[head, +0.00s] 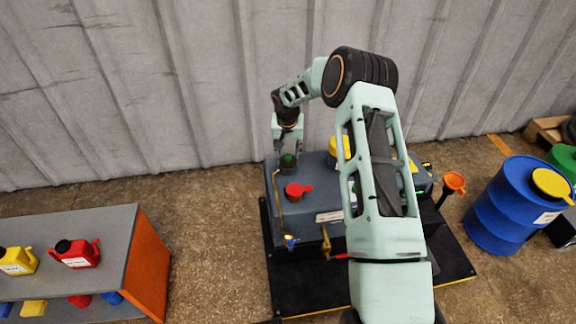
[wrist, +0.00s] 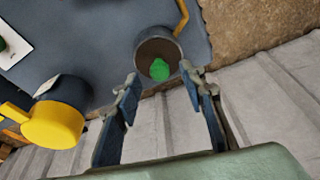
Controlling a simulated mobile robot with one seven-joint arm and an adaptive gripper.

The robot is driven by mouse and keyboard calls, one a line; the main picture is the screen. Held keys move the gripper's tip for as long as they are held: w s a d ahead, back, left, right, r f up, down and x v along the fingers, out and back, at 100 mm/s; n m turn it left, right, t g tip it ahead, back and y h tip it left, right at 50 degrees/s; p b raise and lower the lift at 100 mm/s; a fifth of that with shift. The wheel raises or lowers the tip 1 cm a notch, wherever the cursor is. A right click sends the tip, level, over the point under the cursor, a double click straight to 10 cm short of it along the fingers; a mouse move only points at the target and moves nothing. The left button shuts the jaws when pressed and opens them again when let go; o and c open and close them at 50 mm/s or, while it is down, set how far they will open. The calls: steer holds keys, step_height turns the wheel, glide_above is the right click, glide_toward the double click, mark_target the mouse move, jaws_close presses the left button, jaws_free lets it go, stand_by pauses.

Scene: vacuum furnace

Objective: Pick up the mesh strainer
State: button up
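No mesh is clearly visible, so I cannot tell for sure which thing is the strainer. A dark round cup-like part (wrist: 143,47) with a green piece (wrist: 160,69) in it stands at the edge of the grey machine top. The green piece also shows in the head view (head: 288,159), at the machine's back left. My gripper (wrist: 160,76) is open and empty, pointing at this part with a finger to either side in the picture. In the head view my gripper (head: 287,153) is just above it; I cannot tell whether they touch.
The grey machine (head: 325,187) carries a red cap (head: 298,190) and a yellow cap (wrist: 52,126). A corrugated wall (head: 200,90) rises close behind. A shelf (head: 107,235) with red and yellow jugs stands left; a blue drum (head: 505,210) and orange funnel (head: 454,181) stand right.

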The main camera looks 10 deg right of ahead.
steer(key=shift+x, duration=1.05)
jaws_close()
steer(key=shift+r, duration=0.15)
